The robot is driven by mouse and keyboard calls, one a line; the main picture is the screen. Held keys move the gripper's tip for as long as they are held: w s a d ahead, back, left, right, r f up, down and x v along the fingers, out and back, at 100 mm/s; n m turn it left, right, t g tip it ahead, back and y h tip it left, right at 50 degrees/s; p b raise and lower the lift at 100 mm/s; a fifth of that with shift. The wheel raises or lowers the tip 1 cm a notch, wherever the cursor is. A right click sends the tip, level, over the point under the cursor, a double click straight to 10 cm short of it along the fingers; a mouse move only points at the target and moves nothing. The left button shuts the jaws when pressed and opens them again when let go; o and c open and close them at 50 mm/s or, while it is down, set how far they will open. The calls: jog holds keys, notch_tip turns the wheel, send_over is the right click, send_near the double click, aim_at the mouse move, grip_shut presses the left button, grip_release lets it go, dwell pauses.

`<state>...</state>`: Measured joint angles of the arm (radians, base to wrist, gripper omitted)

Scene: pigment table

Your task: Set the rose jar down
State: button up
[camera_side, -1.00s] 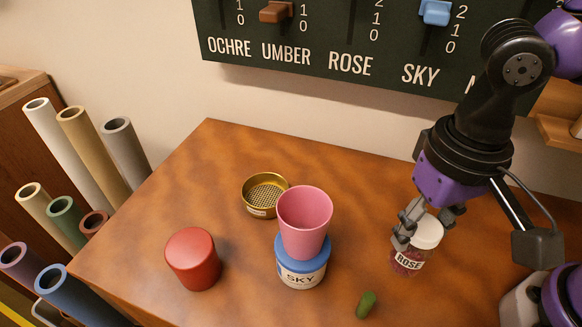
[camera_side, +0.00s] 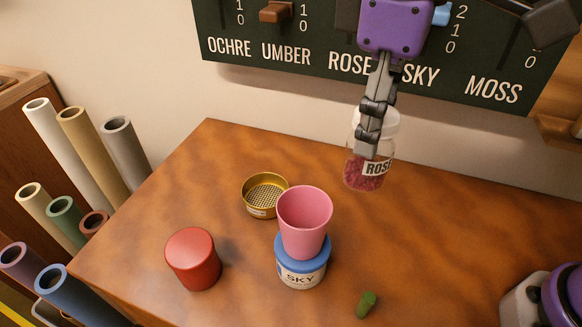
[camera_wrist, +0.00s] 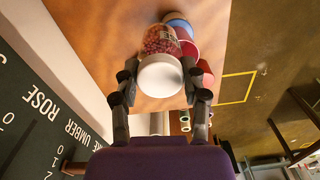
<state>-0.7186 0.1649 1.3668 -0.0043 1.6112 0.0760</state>
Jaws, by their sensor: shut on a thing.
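The rose jar (camera_side: 368,170) is clear with a white lid, a ROSE label and reddish-pink contents. My gripper (camera_side: 370,140) is shut on it and holds it roughly upright, apparently raised above the table toward the back. Part of the jar is hidden behind the fingers in the side view. In the wrist view the jar (camera_wrist: 162,62) sits between the two fingers (camera_wrist: 160,75), its white lid toward the camera. The wooden table (camera_side: 440,240) lies below.
A pink cup (camera_side: 304,215) stands on the blue-lidded SKY jar (camera_side: 301,275) at the middle. A brass sieve (camera_side: 265,192) is behind it, a red cylinder (camera_side: 193,258) to the left, a small green piece (camera_side: 366,304) in front. The table's right part is clear. A dark board (camera_side: 300,55) hangs behind.

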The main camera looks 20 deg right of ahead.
jog(key=shift+w+d+r, duration=0.1)
jog(key=shift+w, duration=0.15)
jog(key=s+f+m, duration=0.7)
jog(key=s+f, duration=0.1)
jog(key=s, duration=0.1)
jog(key=shift+w+d+f, duration=1)
jog(key=shift+w+f, duration=0.65)
jog(key=shift+f, duration=0.15)
jog(key=shift+w+d+f, duration=1.05)
jog(key=shift+w+f, duration=0.55)
jog(key=shift+f, duration=0.15)
jog(key=shift+w+d+f, duration=1)
jog(key=shift+w+f, duration=0.65)
jog(key=shift+f, duration=0.15)
jog(key=o, duration=1.2)
jog(key=shift+f, duration=0.15)
